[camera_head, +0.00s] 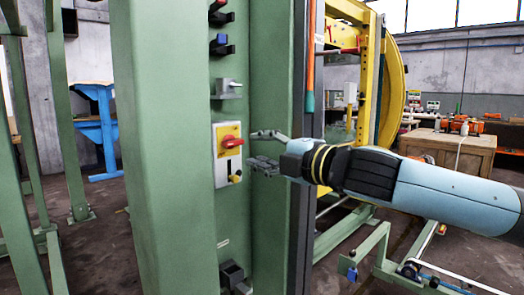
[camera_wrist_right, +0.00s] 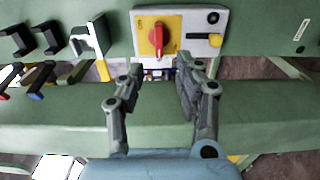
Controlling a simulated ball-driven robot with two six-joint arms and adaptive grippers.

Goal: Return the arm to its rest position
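My right arm (camera_head: 430,190) comes in from the right in the head view. Its gripper (camera_head: 262,149) points left at the green post, close to the switch panel. In the right wrist view the same gripper (camera_wrist_right: 152,78) has its two fingers spread apart with nothing between them. The switch panel (camera_head: 221,171) is light grey with a red rotary handle on a yellow plate. The red handle (camera_wrist_right: 158,40) shows beyond the fingertips and points towards the gap between them; no contact is visible. My left gripper is not in view.
The green post (camera_head: 160,150) stands close in front and carries several dark brackets (camera_wrist_right: 47,38). A yellow ring frame (camera_head: 392,90) stands behind my right arm. A wooden crate (camera_head: 450,152) is at the right. A blue stand (camera_head: 98,130) is at the back left.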

